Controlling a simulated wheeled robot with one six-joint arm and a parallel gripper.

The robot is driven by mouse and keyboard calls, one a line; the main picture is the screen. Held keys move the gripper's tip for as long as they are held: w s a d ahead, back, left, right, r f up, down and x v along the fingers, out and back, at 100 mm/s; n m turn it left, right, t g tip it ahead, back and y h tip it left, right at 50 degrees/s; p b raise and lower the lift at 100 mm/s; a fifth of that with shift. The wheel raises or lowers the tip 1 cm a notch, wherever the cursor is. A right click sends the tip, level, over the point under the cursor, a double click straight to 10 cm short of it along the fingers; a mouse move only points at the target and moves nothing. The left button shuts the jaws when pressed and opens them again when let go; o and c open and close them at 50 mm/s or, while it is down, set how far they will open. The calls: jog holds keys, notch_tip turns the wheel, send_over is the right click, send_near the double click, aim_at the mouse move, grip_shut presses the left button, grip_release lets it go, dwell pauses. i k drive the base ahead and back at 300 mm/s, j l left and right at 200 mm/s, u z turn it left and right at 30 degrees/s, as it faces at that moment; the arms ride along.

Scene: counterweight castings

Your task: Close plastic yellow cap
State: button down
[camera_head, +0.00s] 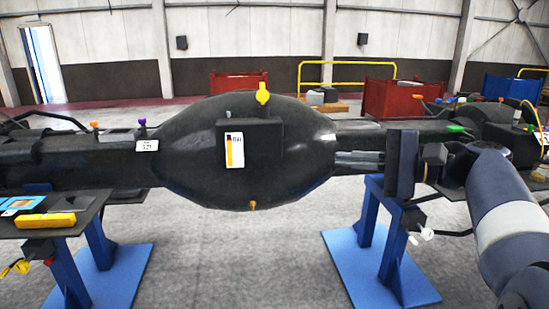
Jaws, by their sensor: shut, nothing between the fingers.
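A yellow plastic cap (262,94) stands up on top of the bulging middle of a large dark casting (195,150). It looks upright; I cannot tell whether its lid is open or closed. My gripper (340,160) reaches in from the right, with its grey fingers pointing left in front of the casting's right side. The fingers are together and hold nothing. They are to the right of and lower than the yellow cap, clearly apart from it in the picture. I cannot tell whether they touch the casting.
The casting rests on blue stands (98,245). A dark box with a white-yellow label (234,150) sticks out below the cap. A side table at left holds a yellow block (45,221). Red bins (392,98) and a yellow rail stand behind. The space above the casting looks clear.

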aim_at(262, 95)
jog(key=i, duration=1.7)
jog(key=i+u, duration=0.15)
jog(key=i, duration=0.5)
jog(key=i+l+u, duration=0.2)
jog(key=i, duration=0.4)
